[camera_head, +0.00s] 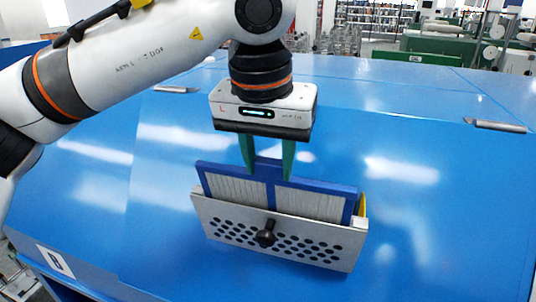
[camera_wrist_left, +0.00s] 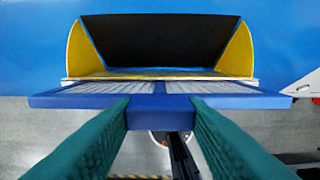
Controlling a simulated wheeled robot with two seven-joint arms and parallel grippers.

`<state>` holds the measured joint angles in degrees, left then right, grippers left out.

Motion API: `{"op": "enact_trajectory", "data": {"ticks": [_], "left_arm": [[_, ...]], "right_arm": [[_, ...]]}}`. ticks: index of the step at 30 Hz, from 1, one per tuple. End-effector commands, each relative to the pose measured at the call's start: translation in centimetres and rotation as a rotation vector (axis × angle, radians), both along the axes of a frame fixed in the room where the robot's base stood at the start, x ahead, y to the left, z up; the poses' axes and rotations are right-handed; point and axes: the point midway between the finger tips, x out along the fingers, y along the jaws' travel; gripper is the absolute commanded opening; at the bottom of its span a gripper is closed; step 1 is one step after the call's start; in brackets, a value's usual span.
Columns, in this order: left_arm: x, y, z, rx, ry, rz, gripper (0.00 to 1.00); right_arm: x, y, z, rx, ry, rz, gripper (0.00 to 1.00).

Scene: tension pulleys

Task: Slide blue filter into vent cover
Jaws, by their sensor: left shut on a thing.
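The vent cover (camera_head: 290,243) is a silver perforated plate with a black knob, tilted out from the blue panel. In the left wrist view its yellow side walls (camera_wrist_left: 237,50) flank a dark opening. The blue filter (camera_head: 315,204) has a blue frame and pale pleats. Its lower part is hidden behind the perforated plate and its upper part stands out above the plate's top edge. My left gripper (camera_head: 268,172) is above, its green fingers shut on the filter's top middle. In the left wrist view the filter (camera_wrist_left: 160,101) crosses between the fingers. My right gripper is out of view.
The sloped blue panel (camera_head: 420,215) is wide and mostly clear around the cover. Silver handles (camera_head: 499,126) sit on it at the right and at the upper left (camera_head: 177,89). Shelves and machines stand far behind.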

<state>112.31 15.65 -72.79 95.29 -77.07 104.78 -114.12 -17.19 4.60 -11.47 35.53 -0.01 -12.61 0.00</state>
Motion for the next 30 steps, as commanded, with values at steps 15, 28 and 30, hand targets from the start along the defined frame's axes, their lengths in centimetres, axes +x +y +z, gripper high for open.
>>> {"op": "enact_trajectory", "data": {"ticks": [15,28,30], "left_arm": [[0.3,-0.2,-1.8,0.000,0.001,-0.001,0.16],[0.4,-0.1,-1.8,0.000,0.000,0.000,0.16],[0.4,-0.1,-1.8,0.000,0.001,-0.001,0.16]], "right_arm": [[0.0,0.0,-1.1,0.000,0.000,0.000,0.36],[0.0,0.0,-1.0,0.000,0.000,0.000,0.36],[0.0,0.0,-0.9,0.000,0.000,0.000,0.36]]}}
